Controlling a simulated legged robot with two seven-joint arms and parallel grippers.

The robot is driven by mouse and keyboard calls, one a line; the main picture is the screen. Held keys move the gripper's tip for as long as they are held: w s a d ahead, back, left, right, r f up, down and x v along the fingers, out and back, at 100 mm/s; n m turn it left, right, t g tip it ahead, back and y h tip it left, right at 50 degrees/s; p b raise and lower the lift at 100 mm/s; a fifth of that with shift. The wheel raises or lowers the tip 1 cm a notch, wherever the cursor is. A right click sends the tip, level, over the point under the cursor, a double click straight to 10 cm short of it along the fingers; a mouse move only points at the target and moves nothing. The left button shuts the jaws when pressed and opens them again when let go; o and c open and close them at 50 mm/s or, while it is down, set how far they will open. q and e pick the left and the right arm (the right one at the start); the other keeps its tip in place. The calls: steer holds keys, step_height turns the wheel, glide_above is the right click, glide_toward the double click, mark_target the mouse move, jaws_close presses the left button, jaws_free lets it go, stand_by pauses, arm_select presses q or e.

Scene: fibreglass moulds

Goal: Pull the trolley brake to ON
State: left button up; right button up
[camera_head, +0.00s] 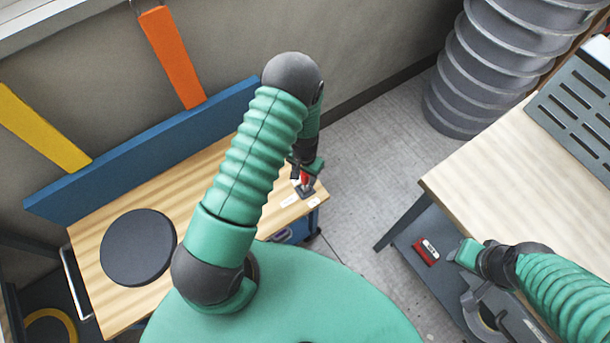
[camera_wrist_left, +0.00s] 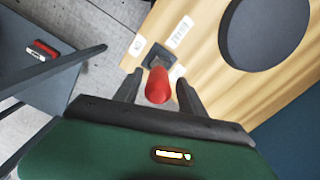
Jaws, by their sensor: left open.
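The trolley (camera_head: 200,180) has a wooden top with a blue back board. Its brake is a red-handled lever (camera_wrist_left: 158,86) on a small dark base (camera_wrist_left: 160,60) at the corner of the top; the lever also shows in the head view (camera_head: 305,178). My left gripper (camera_wrist_left: 157,83) is open, with one finger on each side of the red handle; I cannot tell whether either finger touches it. In the head view my left gripper (camera_head: 304,170) partly hides the lever.
A dark round disc (camera_head: 138,247) lies on the trolley top. A workbench (camera_head: 510,160) with a slotted grey plate (camera_head: 580,100) stands at the right. Its lower shelf (camera_head: 408,240) holds a red block (camera_head: 427,251). Stacked grey tubs (camera_head: 490,65) stand behind. Floor is clear between trolley and bench.

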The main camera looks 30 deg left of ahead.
arm_select(q)
steer(key=shift+s+f, duration=0.2)
steer(key=shift+f, duration=0.05)
steer(key=shift+d+r, duration=0.1)
steer(key=shift+d, duration=0.2)
steer(key=c, duration=0.8)
steer(key=shift+a, duration=0.2)
jaws_close()
steer(key=shift+s, duration=0.1)
